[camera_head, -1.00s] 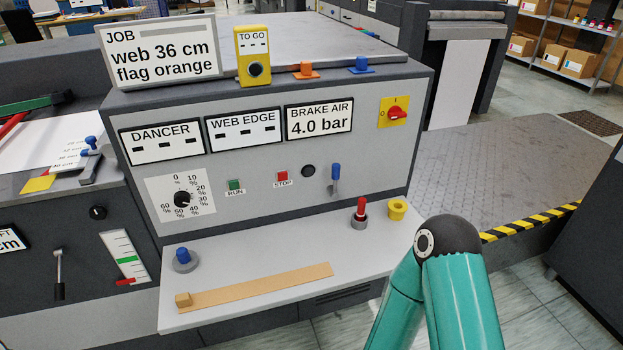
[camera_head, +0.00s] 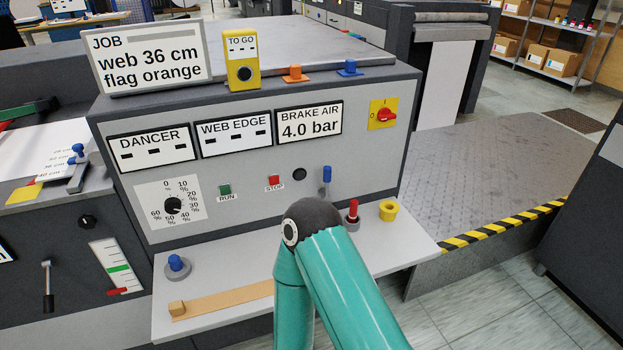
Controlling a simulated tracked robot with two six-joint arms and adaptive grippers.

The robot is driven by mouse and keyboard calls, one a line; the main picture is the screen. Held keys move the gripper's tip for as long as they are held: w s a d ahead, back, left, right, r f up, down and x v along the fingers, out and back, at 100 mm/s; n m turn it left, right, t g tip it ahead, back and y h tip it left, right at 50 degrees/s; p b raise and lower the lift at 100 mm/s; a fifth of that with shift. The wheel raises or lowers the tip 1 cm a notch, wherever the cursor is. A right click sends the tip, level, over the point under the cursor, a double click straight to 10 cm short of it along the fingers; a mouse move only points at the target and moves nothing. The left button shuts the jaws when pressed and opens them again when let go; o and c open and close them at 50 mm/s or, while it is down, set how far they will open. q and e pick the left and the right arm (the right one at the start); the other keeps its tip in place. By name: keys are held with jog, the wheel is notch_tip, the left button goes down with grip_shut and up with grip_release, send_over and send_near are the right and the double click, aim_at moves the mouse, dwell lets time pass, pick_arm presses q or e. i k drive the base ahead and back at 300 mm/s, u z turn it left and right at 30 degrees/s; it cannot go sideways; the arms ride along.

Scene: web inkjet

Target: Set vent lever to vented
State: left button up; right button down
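A small lever with a blue grip (camera_head: 327,175) sits on the grey front panel, right of a round black hole, with its grip upward. Another lever with a dark handle (camera_head: 47,288) hangs down on the unit at the left. No label marks either as the vent lever, so I cannot tell which it is. One of my teal arms shows its elbow in front of the shelf and hides part of the shelf. Neither gripper is in view.
The shelf (camera_head: 215,325) bears a blue knob (camera_head: 177,264), a wooden strip (camera_head: 225,301), a red peg (camera_head: 353,209) and a yellow cup (camera_head: 388,210). The brake air display (camera_head: 309,124) reads 4.0 bar. A red switch (camera_head: 383,115) is on the panel. Open floor lies at lower right.

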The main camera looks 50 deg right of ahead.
aim_at(323, 193)
jog(key=z, duration=0.15)
jog(key=k, duration=1.2)
jog(key=z, duration=0.3)
jog(key=i, duration=1)
